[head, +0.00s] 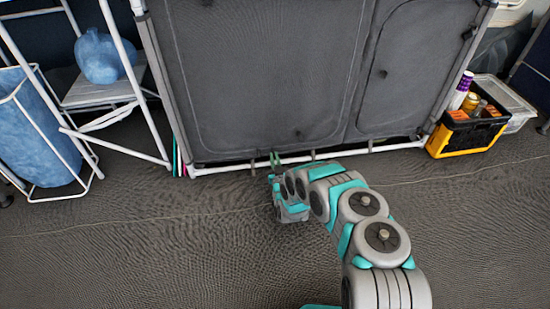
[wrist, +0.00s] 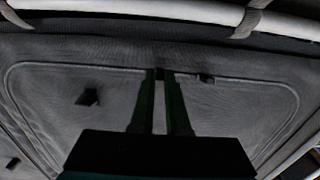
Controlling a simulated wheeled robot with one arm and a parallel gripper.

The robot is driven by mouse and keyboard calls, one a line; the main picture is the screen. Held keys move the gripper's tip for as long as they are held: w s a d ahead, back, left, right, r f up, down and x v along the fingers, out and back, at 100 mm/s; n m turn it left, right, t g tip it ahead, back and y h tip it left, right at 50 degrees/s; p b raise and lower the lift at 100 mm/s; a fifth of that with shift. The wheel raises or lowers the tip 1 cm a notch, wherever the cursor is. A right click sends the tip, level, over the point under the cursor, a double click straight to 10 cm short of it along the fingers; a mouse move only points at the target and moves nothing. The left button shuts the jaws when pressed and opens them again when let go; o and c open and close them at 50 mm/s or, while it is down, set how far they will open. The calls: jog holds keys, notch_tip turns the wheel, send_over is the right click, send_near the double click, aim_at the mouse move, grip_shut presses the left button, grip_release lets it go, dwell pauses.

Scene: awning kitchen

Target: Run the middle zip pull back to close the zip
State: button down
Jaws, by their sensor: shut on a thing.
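My gripper (head: 275,157) is low at the bottom edge of a grey fabric cupboard front (head: 265,70). In the wrist view, my gripper's two green fingers (wrist: 160,75) are shut on a small dark zip pull (wrist: 160,72) on the zip line. The pull is mostly hidden between the fingertips. The zip line (wrist: 110,69) runs along the panel edge and curves at both corners. A second small dark piece (wrist: 206,78) sits on the line just right of the fingers. I cannot tell which stretch of zip is open.
A dark tab (wrist: 88,96) is on the panel, left of the fingers in the wrist view. A white tube (wrist: 130,6) runs along the cupboard's bottom. A wire rack (head: 130,90) stands left, a yellow-black box (head: 465,140) right. The floor in front is clear.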

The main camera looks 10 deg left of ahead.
jog(key=shift+a+r, duration=0.1)
jog(key=shift+a, duration=0.15)
jog(key=c, duration=0.9)
grip_release()
jog(key=shift+s, duration=0.2)
jog(key=p+v, duration=0.1)
jog(key=v, duration=0.6)
jog(key=shift+s, duration=0.3)
jog(key=shift+d, duration=0.15)
